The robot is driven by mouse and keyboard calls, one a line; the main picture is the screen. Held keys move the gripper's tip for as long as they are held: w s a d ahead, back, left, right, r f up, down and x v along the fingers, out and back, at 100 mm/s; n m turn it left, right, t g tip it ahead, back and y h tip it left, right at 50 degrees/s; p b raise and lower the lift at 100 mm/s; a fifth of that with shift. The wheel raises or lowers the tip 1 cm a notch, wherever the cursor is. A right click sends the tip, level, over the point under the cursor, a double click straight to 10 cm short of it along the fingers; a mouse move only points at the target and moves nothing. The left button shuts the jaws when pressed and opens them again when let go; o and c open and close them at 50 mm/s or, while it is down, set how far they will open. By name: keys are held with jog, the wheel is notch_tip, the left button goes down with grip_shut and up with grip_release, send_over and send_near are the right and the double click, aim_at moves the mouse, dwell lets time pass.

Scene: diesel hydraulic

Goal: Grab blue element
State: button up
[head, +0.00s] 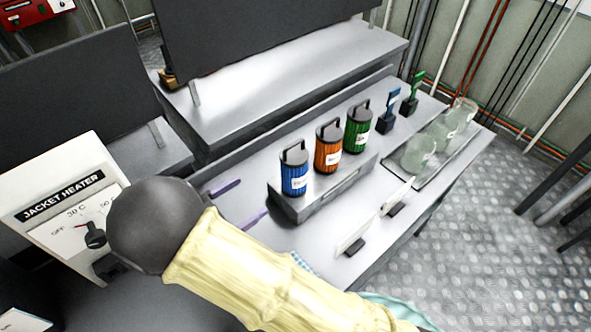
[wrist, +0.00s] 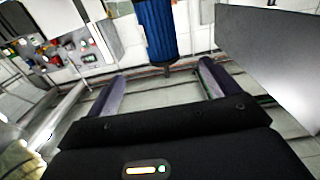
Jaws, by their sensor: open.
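The blue element (head: 294,178) is a ribbed blue cylinder with a dark grey cap, a handle and a white label. It stands upright at the left end of a grey holder (head: 325,190) on the bench. My gripper (head: 239,203) is open, its two purple fingers apart and empty, to the left of the blue element. In the wrist view the blue element (wrist: 157,30) shows at the top, between the lines of the fingers and beyond my open gripper (wrist: 162,82). A gap to it remains visible in the head view.
An orange cylinder (head: 328,152) and a green cylinder (head: 358,132) share the holder. Glass jars (head: 419,152) stand on a tray at the right. White upright plates (head: 352,238) stand in front. A jacket heater panel (head: 70,205) is at the left.

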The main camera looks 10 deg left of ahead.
aim_at(284, 174)
jog(key=p+x, duration=0.2)
jog(key=x, duration=0.9)
jog(key=shift+w+d, duration=0.25)
jog(key=shift+d, duration=0.1)
jog(key=shift+r, duration=0.1)
jog(key=shift+w+d+r, duration=0.1)
jog(key=shift+w+d, duration=0.15)
jog(key=shift+w, duration=0.1)
jog(key=p+x, duration=0.1)
jog(key=x, duration=0.3)
jog(key=shift+w, duration=0.25)
